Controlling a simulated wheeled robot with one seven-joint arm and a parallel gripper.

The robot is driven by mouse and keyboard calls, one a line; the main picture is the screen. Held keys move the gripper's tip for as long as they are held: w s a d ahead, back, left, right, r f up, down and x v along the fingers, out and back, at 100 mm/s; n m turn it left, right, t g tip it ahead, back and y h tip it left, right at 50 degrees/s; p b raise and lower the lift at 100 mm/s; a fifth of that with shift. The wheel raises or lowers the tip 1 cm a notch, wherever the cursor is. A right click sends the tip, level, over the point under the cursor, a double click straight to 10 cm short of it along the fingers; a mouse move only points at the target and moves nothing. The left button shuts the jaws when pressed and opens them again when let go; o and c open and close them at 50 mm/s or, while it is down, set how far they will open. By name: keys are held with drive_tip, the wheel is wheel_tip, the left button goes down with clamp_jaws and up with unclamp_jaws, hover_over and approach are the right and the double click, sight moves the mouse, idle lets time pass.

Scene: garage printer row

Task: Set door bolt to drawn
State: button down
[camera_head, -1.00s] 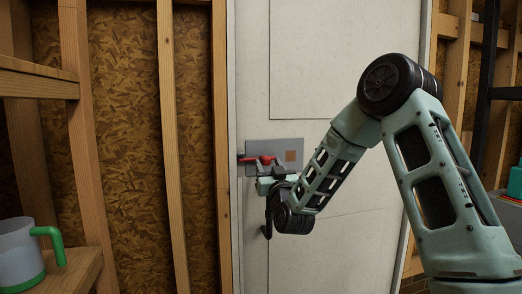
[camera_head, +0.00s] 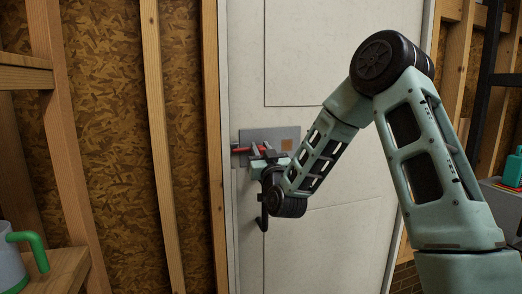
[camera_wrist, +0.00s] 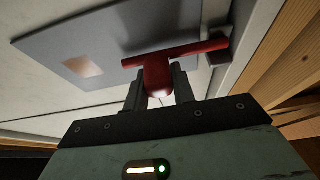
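The door bolt is a red bar with a red handle on a grey plate (camera_head: 285,134) on the white door (camera_head: 330,60). In the head view the bar (camera_head: 241,150) reaches past the plate's left edge toward the door frame. In the wrist view the red bar (camera_wrist: 195,50) runs right to a dark grey block (camera_wrist: 221,51) at the door's edge. My gripper (camera_wrist: 160,85) has one finger on each side of the red handle (camera_wrist: 157,74), seemingly closed against it. In the head view my gripper (camera_head: 262,153) is at the plate and hides part of the bolt.
A black door handle (camera_head: 263,218) hangs just below my gripper. Wooden studs (camera_head: 160,120) and a frame post stand left of the door. A green-handled jug (camera_head: 12,265) sits on a wooden shelf at lower left. A grey box with a green item (camera_head: 513,170) is at right.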

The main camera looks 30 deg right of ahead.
drive_tip(key=d, duration=0.2)
drive_tip(key=s+d+b, duration=0.1)
drive_tip(key=shift+s+d, duration=0.1)
drive_tip(key=shift+d, duration=0.3)
drive_tip(key=c, duration=1.2)
unclamp_jaws()
drive_tip(key=shift+d, duration=0.1)
drive_tip(key=shift+o, duration=0.2)
drive_tip(key=b+v, duration=1.7)
drive_tip(key=b, duration=0.4)
drive_tip(key=shift+s+f, duration=0.1)
drive_tip(key=shift+s, duration=0.05)
